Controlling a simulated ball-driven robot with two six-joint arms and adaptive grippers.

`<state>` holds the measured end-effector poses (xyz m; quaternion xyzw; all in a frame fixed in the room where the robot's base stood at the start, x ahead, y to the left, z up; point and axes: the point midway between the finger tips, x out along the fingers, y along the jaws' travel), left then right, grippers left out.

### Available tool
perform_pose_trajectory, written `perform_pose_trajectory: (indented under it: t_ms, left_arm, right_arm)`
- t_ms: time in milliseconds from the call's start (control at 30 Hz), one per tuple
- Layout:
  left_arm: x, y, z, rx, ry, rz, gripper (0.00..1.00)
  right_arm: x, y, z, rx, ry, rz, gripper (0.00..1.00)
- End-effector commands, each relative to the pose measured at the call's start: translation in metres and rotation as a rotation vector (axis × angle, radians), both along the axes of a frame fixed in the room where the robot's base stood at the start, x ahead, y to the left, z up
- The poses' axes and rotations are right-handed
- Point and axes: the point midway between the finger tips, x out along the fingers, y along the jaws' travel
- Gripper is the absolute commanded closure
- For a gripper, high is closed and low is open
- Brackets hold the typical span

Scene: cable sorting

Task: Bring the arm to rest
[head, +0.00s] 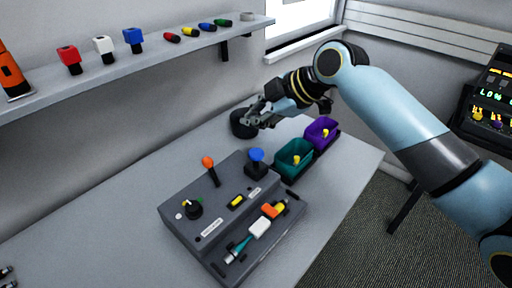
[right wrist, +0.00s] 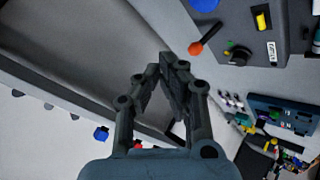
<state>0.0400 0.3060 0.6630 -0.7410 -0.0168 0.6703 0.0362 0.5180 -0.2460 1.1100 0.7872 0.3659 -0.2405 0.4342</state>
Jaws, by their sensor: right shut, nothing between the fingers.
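My right arm (head: 385,100) comes in from the right in the head view and reaches over the back of the table. Its gripper (head: 258,117) is shut and empty, beside and partly in front of a dark round object (head: 240,124) at the table's back edge. I cannot tell whether they touch. In the right wrist view the gripper's fingers (right wrist: 172,62) come together at the tips with nothing between them. My left gripper does not show.
A grey control box (head: 215,205) with an orange-topped lever, blue knob and connector stands mid-table. A teal bin (head: 293,160) and purple bin (head: 321,134) stand right of it, each holding something yellow. A wall shelf (head: 150,58) carries colored plugs. The table's left front is largely clear.

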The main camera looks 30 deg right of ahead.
Motion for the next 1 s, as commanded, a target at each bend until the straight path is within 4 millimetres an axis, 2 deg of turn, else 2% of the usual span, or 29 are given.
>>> perform_pose_trajectory:
  t_ms: [567,667,767,900,1000]
  left_arm:
    - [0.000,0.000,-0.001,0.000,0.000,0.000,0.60]
    - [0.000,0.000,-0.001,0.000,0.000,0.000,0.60]
    - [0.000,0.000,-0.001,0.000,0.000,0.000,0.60]
    - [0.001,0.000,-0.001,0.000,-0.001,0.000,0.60]
    - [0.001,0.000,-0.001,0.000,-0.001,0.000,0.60]
  right_arm:
    - [0.000,0.000,-0.001,0.000,0.000,0.000,1.00]
    - [-0.006,0.002,-0.004,0.005,0.018,-0.013,1.00]
    - [-0.037,0.006,-0.018,0.026,0.098,-0.089,1.00]
    - [-0.106,0.008,-0.037,0.070,0.266,-0.312,1.00]
    - [-0.148,0.004,-0.042,0.096,0.354,-0.482,1.00]
